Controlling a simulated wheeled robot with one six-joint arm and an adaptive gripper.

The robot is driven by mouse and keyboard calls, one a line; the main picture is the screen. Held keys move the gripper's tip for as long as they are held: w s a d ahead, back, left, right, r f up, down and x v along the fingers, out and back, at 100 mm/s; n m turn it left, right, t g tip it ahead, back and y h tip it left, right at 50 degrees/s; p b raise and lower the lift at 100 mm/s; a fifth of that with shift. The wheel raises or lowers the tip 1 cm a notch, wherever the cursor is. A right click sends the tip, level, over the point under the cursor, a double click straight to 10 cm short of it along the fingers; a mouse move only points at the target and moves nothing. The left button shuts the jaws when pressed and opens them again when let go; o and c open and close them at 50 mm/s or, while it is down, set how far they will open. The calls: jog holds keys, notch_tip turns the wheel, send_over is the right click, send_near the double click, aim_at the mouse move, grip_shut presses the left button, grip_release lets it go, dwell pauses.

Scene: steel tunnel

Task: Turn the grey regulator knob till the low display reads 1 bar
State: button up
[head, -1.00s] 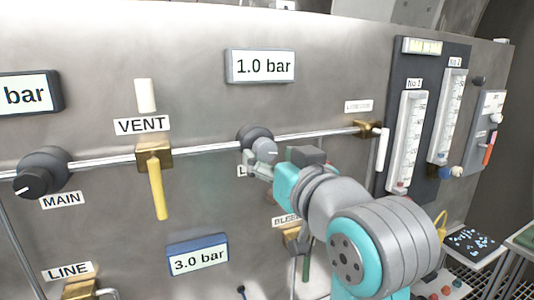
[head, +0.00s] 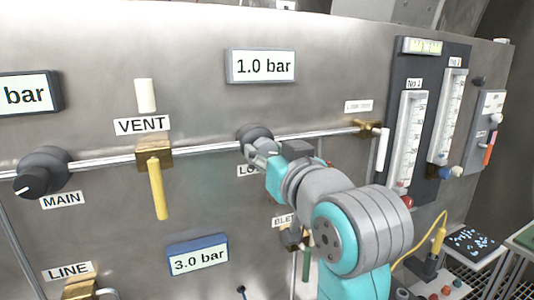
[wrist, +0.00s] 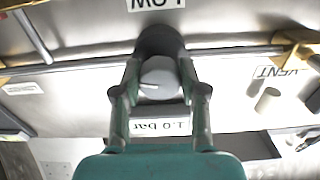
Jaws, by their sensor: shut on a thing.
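The grey regulator knob (head: 253,132) sits on the pipe at the middle of the panel, mostly hidden by my gripper in the head view. The wrist view shows its light grey face (wrist: 159,77) with a pointer line, in front of a dark round base. My gripper (head: 262,150) is shut on the knob, one finger on each side, as the wrist view (wrist: 160,68) shows. The display above the knob (head: 262,66) reads 1.0 bar; it also shows upside down in the wrist view (wrist: 160,127). The LOW label is partly covered by my gripper.
The MAIN knob (head: 40,173) and yellow VENT handle (head: 158,188) are to the left. A blue-framed display (head: 197,255) below reads 3.0 bar. A white-handled valve (head: 383,148) and two flow tubes (head: 408,140) are to the right. The BLEED valve is behind my arm.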

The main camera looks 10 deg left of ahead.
jog(key=o, duration=1.1)
jog(key=shift+o, duration=0.2)
jog(key=v, duration=0.7)
jog(key=shift+s+d, duration=0.15)
jog(key=shift+s, duration=0.05)
